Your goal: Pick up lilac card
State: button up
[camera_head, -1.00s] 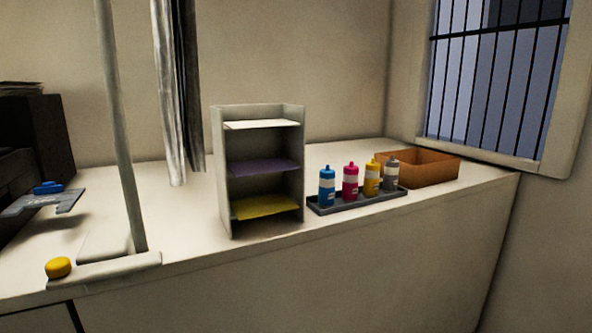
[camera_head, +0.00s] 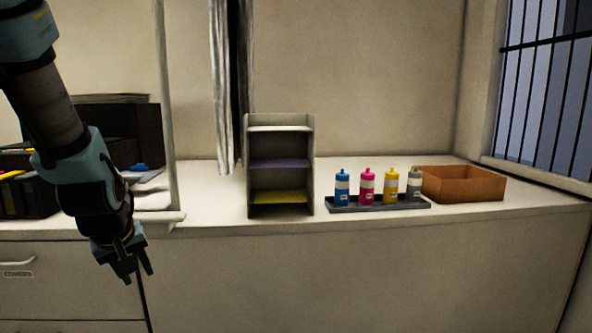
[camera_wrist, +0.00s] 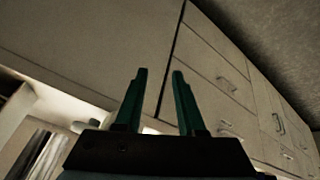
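A small upright shelf rack (camera_head: 248,170) stands on the counter in the head view. A lilac card (camera_head: 279,163) lies on its middle shelf, with a white card (camera_head: 280,128) above and a yellow card (camera_head: 280,197) below. My gripper (camera_head: 139,277) hangs at the left, in front of the cabinet and lower than the counter top, well apart from the rack. In the wrist view its two fingers (camera_wrist: 158,100) are spread with nothing between them. The lilac card does not show in the wrist view.
A grey tray (camera_head: 380,206) with several bottles stands right of the rack, then an open brown box (camera_head: 462,184). A pale post (camera_head: 166,120) and hanging cloth (camera_head: 228,90) are left of and behind the rack. Drawers (camera_head: 60,270) lie below the counter.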

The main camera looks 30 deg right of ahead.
jog(key=w+d+r+n+t+h+b, duration=0.1)
jog(key=w+d+r+n+t+h, duration=0.15)
jog(key=d, duration=0.55)
jog(key=w+d+r+n+t+h+b, duration=0.1)
jog(key=w+d+r+t+h, duration=0.15)
jog(key=d, duration=0.65)
jog(key=n+t+h+b, duration=0.2)
jog(key=n+t+h, duration=0.15)
jog(key=h, duration=0.25)
send_near(279, 165)
jog(key=shift+n+g, duration=0.45)
jog(key=shift+n, duration=0.05)
jog(key=p+x, duration=0.1)
jog(key=x, duration=0.2)
jog(key=p+x, duration=0.2)
jog(key=x, duration=0.1)
jog(key=p+x, duration=0.2)
jog(key=x, duration=0.1)
jog(key=shift+r, duration=0.35)
jog(key=shift+w+d+f, duration=0.15)
jog(key=shift+w+d, duration=0.15)
jog(key=shift+w, duration=0.15)
jog(key=shift+c, duration=0.4)
grip_shut()
